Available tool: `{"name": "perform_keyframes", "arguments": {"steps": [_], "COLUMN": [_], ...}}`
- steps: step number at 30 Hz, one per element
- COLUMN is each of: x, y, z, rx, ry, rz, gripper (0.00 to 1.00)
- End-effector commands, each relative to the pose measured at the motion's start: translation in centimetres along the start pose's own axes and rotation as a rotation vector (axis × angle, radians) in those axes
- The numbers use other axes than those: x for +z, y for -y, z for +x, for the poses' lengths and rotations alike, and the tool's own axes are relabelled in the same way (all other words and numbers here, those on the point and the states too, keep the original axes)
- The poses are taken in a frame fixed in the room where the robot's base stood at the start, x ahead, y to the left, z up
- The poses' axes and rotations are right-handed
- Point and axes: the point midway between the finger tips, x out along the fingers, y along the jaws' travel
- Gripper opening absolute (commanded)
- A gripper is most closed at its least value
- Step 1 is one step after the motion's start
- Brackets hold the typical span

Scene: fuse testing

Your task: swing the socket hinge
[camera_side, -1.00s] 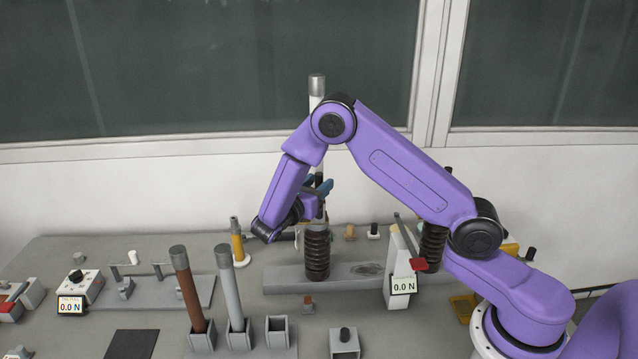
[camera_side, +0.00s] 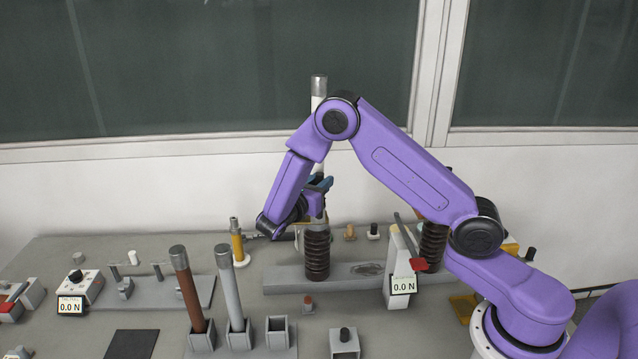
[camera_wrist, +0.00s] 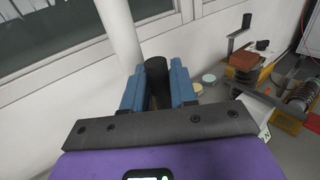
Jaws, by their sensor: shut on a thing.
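In the side view, a white tube with a grey cap (camera_side: 319,86) stands close to upright above a ribbed brown insulator (camera_side: 317,256). The joint between them, where the socket hinge could be, is mostly hidden by my wrist. My gripper (camera_side: 319,183) is at the lower part of the tube. In the wrist view, its blue fingers (camera_wrist: 159,88) are shut on a dark upright peg (camera_wrist: 156,72). The white tube (camera_wrist: 119,32) rises just behind and left of the fingers. I cannot tell how the peg joins the hinge.
A brown tube (camera_side: 188,287) and a grey tube (camera_side: 229,287) stand in front holders. A yellow-bodied post (camera_side: 237,243) is left of the insulator. The wall is close behind.

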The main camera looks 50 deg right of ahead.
Motion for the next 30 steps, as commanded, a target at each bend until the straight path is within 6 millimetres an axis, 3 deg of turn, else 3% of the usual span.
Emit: {"name": "perform_keyframes", "arguments": {"steps": [30], "x": [-1.0], "y": [3.7], "z": [2.4], "rx": [-0.001], "ry": [-0.254], "rz": [0.379], "gripper": [0.00]}}
